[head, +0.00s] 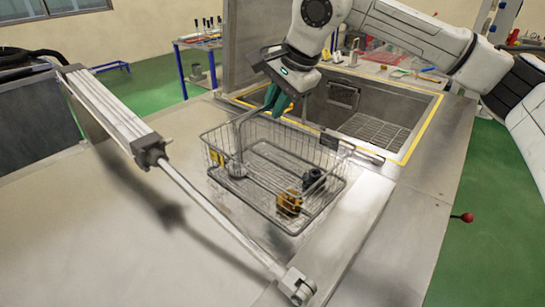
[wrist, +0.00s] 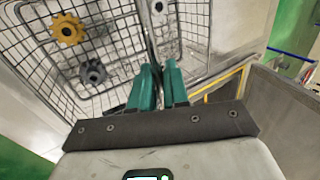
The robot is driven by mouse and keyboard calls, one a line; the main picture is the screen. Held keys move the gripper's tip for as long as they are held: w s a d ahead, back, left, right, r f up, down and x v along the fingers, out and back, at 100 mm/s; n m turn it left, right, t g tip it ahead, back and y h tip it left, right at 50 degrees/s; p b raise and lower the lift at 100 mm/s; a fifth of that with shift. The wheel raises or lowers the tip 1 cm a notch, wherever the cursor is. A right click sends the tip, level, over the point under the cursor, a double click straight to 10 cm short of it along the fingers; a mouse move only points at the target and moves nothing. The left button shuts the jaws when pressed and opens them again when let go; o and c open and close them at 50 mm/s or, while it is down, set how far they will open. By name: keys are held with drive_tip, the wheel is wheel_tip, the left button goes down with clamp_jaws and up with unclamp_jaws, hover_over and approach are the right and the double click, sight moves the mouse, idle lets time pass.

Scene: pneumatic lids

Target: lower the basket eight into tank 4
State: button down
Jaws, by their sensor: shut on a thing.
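The wire basket (head: 212,172) is in the middle of the head view, holding a yellow gear (head: 289,202), a dark part (head: 313,180) and a pale metal part (head: 236,168). A small yellow tag hangs on its left side; its marking is unreadable. My gripper (head: 277,102), with teal fingers, is shut on the basket's handle at the far side. The wrist view shows the fingers (wrist: 160,85) together on the handle bar and the wire mesh (wrist: 115,50) beyond. The open tank (head: 378,125) with a yellow border lies just behind and right of the basket; no number is readable.
A pneumatic cylinder with its rod (head: 205,198) slants across the left foreground. A steel panel (head: 248,45) stands upright at the tank's left. Bare metal deck (head: 100,240) lies at left.

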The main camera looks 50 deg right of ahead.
drive_tip(key=shift+r+p, duration=0.5)
drive_tip(key=shift+r, duration=1.1)
drive_tip(key=shift+d, duration=0.1)
